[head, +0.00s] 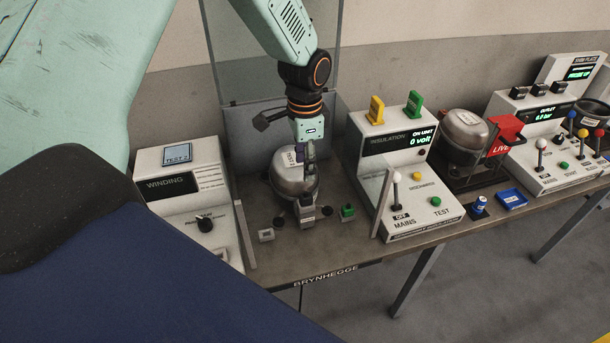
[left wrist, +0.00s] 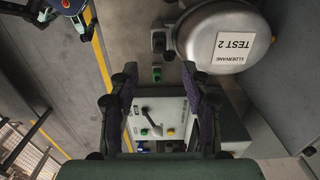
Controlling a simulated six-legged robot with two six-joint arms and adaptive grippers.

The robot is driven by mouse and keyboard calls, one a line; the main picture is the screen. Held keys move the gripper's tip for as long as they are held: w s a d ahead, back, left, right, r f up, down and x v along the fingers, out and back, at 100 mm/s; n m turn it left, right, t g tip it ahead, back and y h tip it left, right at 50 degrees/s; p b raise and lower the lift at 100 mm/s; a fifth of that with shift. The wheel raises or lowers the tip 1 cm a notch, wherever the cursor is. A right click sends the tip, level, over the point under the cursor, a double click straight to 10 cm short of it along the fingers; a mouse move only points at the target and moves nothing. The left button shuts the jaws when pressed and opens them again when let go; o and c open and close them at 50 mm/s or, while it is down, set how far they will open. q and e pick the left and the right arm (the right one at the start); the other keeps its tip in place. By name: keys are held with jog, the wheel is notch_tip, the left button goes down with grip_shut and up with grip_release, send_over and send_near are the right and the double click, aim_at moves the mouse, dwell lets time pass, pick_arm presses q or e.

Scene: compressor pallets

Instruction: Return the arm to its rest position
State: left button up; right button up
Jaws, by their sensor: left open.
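My left gripper (head: 307,160) hangs from the mint-green arm (head: 285,32) over the bench, in front of the steel compressor (head: 291,180). In the left wrist view the two dark fingers of the left gripper (left wrist: 160,85) stand wide apart with nothing held between them.
The winding tester (head: 180,182) stands left of the compressor, the insulation unit (head: 402,165) right of it. A clear screen (head: 278,50) rises behind. Small terminals and a green one (head: 348,211) sit at the bench front. A second compressor (head: 462,133) has a red "LIVE" sign (head: 503,135).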

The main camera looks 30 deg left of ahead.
pick_arm(q)
jog(key=shift+r, duration=0.65)
jog(key=s+d+f+n, duration=0.1)
jog(key=s+d+f, duration=0.1)
jog(key=s+f, duration=0.3)
jog(key=s+d+f+n, duration=0.1)
jog(key=s+d+f, duration=0.1)
jog(key=s+f, duration=0.2)
jog(key=s+d+f+n, duration=0.2)
jog(key=s+d+f, duration=0.1)
jog(key=s+f, duration=0.2)
jog(key=shift+s+f+h, duration=0.3)
jog(key=shift+f+h, duration=0.1)
jog(key=shift+f, duration=0.1)
jog(key=s+d+f+n, duration=0.1)
jog(key=s+f+n, duration=0.1)
jog(key=s, duration=0.7)
jog(key=s+f+n, duration=0.2)
jog(key=s+n, duration=0.1)
jog(key=s, duration=0.5)
notch_tip(320, 180, down, 19)
jog(key=b, duration=1.9)
jog(key=shift+d+r+m+y+b, duration=0.15)
jog(key=shift+m+y+b, duration=0.15)
jog(key=shift+y+b, duration=0.1)
